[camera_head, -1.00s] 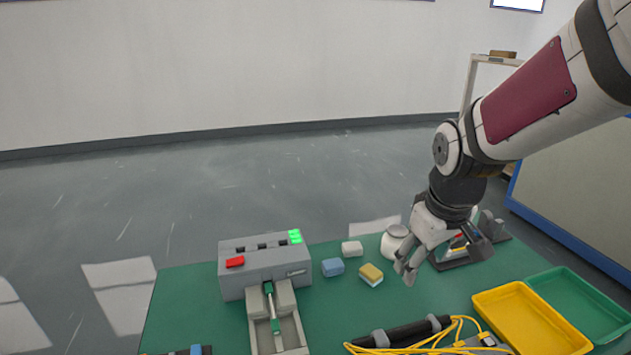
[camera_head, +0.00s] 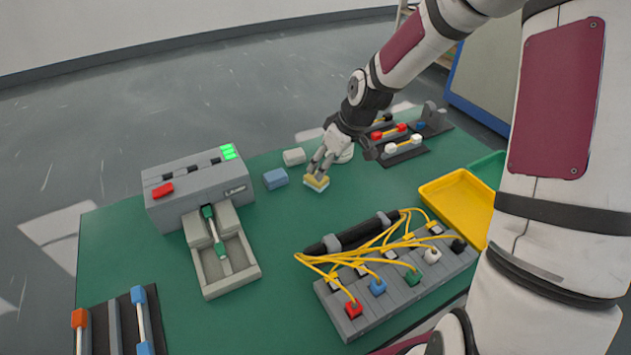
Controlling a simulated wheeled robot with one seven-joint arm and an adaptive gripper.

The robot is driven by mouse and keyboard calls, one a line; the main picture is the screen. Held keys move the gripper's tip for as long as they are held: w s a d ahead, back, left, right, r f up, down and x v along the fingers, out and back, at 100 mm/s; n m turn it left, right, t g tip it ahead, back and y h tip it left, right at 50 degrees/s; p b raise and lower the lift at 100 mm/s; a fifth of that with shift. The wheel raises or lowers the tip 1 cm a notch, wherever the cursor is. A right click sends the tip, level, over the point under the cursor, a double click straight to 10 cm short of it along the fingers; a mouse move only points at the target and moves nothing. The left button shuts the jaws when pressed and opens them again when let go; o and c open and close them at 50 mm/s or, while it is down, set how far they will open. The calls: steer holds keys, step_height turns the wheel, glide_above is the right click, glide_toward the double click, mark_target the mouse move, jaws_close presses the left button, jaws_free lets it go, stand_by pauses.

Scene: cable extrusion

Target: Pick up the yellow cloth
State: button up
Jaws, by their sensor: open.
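The yellow cloth (camera_head: 317,181) is a small folded block, yellow on top with a pale lower layer. It lies on the green table, right of a blue cloth (camera_head: 275,179) and below a white one (camera_head: 294,157). My gripper (camera_head: 319,171) is open and points down at the yellow cloth, its fingertips at or just above the cloth's upper edge. Whether they touch it I cannot tell. The fingers hide a little of the cloth's far side.
A grey machine (camera_head: 199,184) with green lights stands left. A grey connector block (camera_head: 398,285) with yellow cables (camera_head: 380,251) lies in front. A yellow tray (camera_head: 461,204) is at right. Racks with coloured plugs (camera_head: 402,146) stand behind my gripper. A white round item (camera_head: 345,156) is beside it.

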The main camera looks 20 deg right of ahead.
steer(key=shift+b+x, duration=0.6)
steer(key=shift+x, duration=3.35)
steer(key=shift+w+r, duration=0.1)
steer(key=shift+w, duration=0.1)
steer(key=c, duration=1.1)
step_height(320, 180, up, 10)
steer(key=shift+p, duration=0.65)
steer(key=shift+o, duration=0.5)
steer(key=shift+c, duration=0.5)
